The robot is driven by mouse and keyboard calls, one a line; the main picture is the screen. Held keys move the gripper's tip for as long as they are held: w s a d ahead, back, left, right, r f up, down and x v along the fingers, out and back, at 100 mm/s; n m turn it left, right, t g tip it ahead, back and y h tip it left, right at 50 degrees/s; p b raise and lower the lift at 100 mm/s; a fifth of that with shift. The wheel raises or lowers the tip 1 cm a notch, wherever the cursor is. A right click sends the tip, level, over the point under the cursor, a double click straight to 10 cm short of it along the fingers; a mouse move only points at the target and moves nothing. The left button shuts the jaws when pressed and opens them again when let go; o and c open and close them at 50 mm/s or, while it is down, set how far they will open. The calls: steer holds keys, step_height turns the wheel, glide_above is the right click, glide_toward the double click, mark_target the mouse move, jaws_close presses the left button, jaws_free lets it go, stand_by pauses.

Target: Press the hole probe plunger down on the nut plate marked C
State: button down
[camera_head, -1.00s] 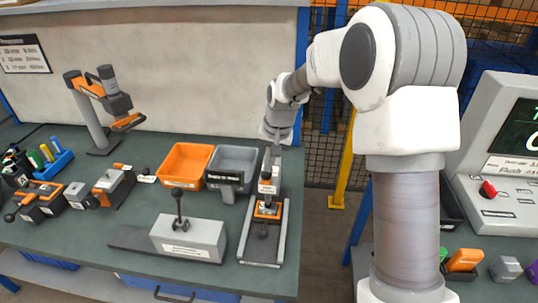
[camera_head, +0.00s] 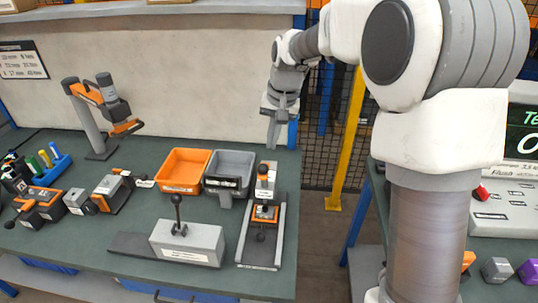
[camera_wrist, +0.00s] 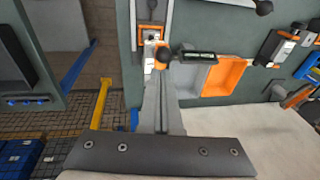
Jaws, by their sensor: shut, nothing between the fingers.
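A narrow rail fixture (camera_head: 242,240) stands at the right end of the green bench. It has an orange block with a dark knob (camera_head: 264,212) between its rails and a grey upright with an orange and black top (camera_head: 265,180) behind; this looks like the hole probe, but I cannot tell for sure. Any C mark is too small to read. My gripper (camera_head: 272,143) is shut and empty, pointing down above and behind the fixture, apart from it. In the wrist view my gripper (camera_wrist: 160,85) points towards the upright, and a black ball knob (camera_wrist: 163,54) shows beyond its fingertips.
An orange bin (camera_head: 182,187) and a grey bin (camera_head: 215,187) with a black label plate stand left of the fixture. A grey block with a black lever (camera_head: 187,243) is in front. An orange and grey stand (camera_head: 95,120) is at the left. A yellow post (camera_head: 346,140) is beyond the bench.

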steer(key=shift+v, duration=1.1)
steer(key=s+d+r+n+t+h, duration=0.1)
steer(key=s+d+r, duration=0.15)
steer(key=s, duration=0.45)
steer(key=s+d+r+t, duration=0.1)
steer(key=s+d+r, duration=0.1)
steer(key=s+r, duration=0.3)
steer(key=s+d+f+t, duration=0.1)
steer(key=s+d, duration=0.1)
steer(key=s, duration=0.6)
steer(key=s+d+f+n, duration=0.1)
steer(key=s+d+f, duration=0.1)
steer(key=s, duration=0.6)
steer(key=shift+s+t+h, duration=0.25)
steer(key=shift+t+h, duration=0.05)
steer(key=shift+t, duration=0.1)
